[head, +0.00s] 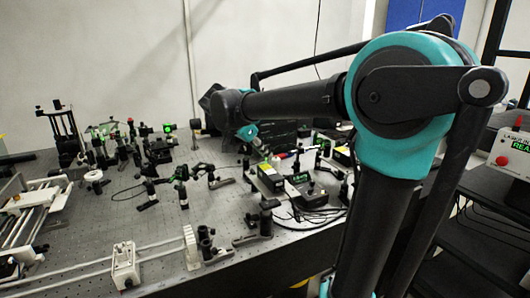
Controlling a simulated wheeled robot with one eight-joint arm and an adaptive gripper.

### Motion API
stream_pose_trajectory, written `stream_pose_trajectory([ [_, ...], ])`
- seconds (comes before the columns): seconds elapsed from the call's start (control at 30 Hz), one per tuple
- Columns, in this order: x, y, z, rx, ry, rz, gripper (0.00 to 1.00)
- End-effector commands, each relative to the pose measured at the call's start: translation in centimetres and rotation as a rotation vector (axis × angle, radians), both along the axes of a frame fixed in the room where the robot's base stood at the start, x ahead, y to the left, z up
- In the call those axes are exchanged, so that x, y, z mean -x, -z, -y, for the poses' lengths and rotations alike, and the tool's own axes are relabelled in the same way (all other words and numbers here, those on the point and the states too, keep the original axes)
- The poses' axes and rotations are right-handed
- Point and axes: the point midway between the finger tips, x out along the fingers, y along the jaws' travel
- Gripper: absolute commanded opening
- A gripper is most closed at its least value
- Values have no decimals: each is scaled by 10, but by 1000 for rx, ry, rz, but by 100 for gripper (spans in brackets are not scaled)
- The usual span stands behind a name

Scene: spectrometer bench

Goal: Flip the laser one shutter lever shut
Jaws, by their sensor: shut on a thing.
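My gripper (258,146) is small in the head view, at the end of my arm past the teal wrist part, low over the middle of the optical table. Its fingers are shut on a small part among the laser hardware, at the place of the shutter lever; the lever itself is too small and covered to make out. A black laser box with a yellow label (270,178) sits just below and right of the gripper. I cannot read which one is laser one.
The perforated table (160,235) carries several posts and mounts around the gripper. A white-railed frame (35,215) stands at the left and a white block (125,265) at the front. A control box with a red button (510,152) is at the right edge. My arm covers the table's right side.

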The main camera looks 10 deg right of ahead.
Motion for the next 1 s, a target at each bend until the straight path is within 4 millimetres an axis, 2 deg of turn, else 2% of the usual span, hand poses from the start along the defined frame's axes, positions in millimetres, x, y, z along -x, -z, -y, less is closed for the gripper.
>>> stream_pose_trajectory([
  [0.4,0,1,-1,5,-2,1,0],
  [0.43,0,1,-1,5,-2,1,15],
  [0.6,0,1,-1,5,-1,1,33],
  [0.87,0,0,-1,5,-1,1,33],
  [1.0,3,-7,-6,5,-2,1,33],
])
